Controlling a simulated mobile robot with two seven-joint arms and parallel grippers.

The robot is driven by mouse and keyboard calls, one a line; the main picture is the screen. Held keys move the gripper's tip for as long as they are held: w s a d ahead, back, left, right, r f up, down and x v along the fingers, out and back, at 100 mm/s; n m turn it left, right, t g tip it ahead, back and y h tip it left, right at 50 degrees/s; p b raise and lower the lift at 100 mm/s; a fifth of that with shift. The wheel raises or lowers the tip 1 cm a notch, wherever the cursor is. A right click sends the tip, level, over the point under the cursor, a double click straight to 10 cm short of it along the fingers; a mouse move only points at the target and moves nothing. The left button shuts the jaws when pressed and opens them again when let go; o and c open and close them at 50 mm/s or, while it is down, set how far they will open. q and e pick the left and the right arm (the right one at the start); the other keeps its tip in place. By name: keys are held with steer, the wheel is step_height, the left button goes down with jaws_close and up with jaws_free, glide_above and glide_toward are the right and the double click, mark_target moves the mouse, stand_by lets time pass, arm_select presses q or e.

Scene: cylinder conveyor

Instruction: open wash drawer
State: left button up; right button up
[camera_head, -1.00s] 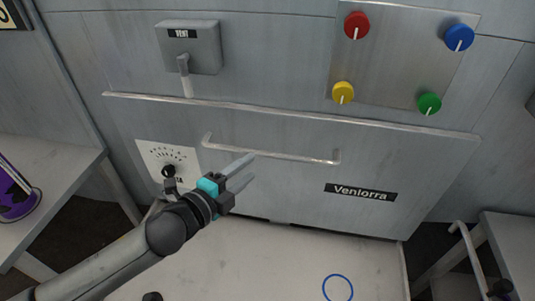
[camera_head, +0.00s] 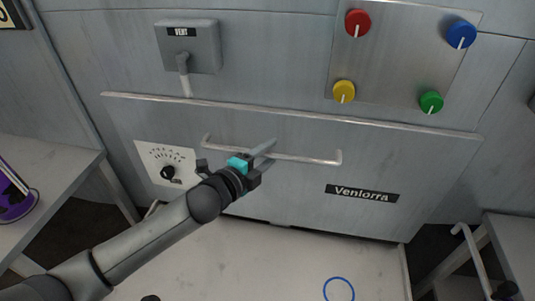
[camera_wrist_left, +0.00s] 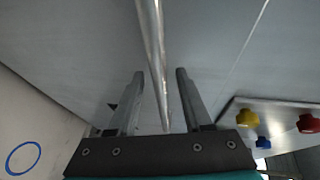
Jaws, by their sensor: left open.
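The wash drawer (camera_head: 300,190) is a wide grey front panel with a "Veniorra" label, and it looks shut. Its handle (camera_head: 310,158) is a long metal bar across the upper part of the panel. My left gripper (camera_head: 265,152) is at the middle of this bar in the head view, its jaws open. In the left wrist view the handle bar (camera_wrist_left: 153,50) runs between the two open fingers (camera_wrist_left: 155,100), with gaps on both sides. My right gripper is not in view.
Above are a vent box (camera_head: 190,45) with a lever and a panel with red (camera_head: 357,22), blue (camera_head: 460,35), yellow (camera_head: 344,91) and green (camera_head: 431,102) knobs. A dial plate (camera_head: 165,165) is left of the handle. Side tables (camera_head: 45,190) flank a light floor with a blue ring (camera_head: 339,289).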

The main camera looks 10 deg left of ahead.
arm_select(q)
jaws_close()
stand_by(1.4)
